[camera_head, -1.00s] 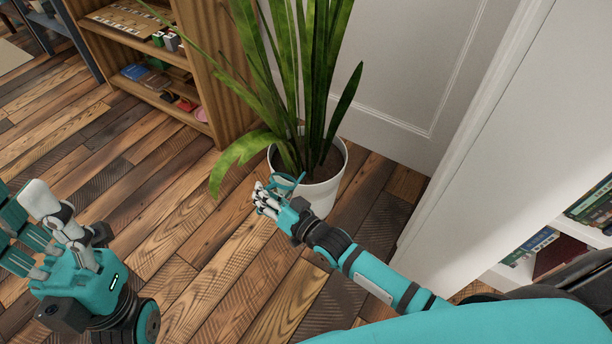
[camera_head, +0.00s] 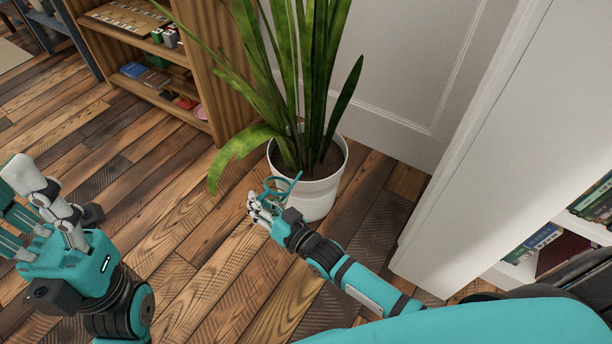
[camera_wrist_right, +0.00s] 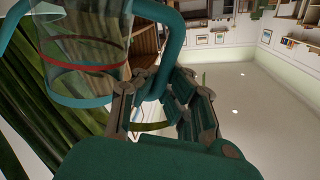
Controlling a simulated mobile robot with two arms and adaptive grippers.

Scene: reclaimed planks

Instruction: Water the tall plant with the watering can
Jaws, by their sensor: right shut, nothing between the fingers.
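The tall plant (camera_head: 312,85) has long green leaves and stands in a white pot (camera_head: 318,195) on the floor by the white door. My right gripper (camera_head: 258,203) is shut at the front left of the pot. The watering can (camera_head: 284,184) is at this gripper; its teal outline shows against the pot. In the right wrist view the can (camera_wrist_right: 85,52) is clear with teal edges and a red band. Its teal handle loops down by the fingers of the right gripper (camera_wrist_right: 165,95); the exact contact is unclear. My left gripper (camera_head: 35,215) is open and empty at the left.
A wooden shelf (camera_head: 225,100) with small items stands behind the plant to the left. A white bookcase (camera_head: 455,190) with books is close on the right. The plank floor (camera_head: 165,190) between my grippers is clear.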

